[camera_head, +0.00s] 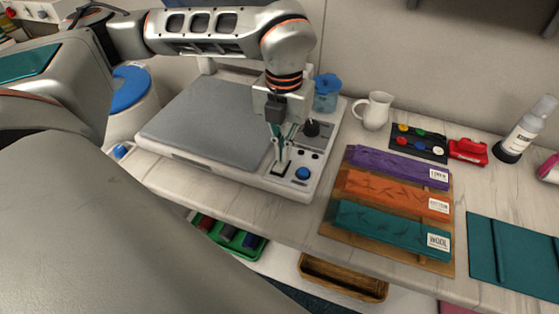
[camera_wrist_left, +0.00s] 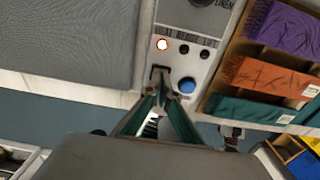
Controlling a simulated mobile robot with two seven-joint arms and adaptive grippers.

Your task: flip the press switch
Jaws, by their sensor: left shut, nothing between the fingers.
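The press (camera_head: 210,120) is a white machine with a large grey plate, and its control panel is on the right end. The black press switch (camera_head: 282,169) sits at the panel's front, left of a blue button (camera_head: 302,174). In the left wrist view the switch (camera_wrist_left: 160,72) is just beyond the fingertips, partly hidden by them. My left gripper (camera_head: 279,160) points down at the switch, shut and empty; I cannot tell whether it touches. The gripper also shows in the wrist view (camera_wrist_left: 160,88). A small indicator light (camera_wrist_left: 162,44) glows near the switch. My right gripper is not in view.
Right of the press, a wooden rack (camera_head: 325,220) holds purple, orange and teal cloths. Behind are a white jug (camera_head: 375,110), a paint palette (camera_head: 418,143) and a red object (camera_head: 468,151). A blue-lidded jar (camera_head: 327,92) stands behind the panel.

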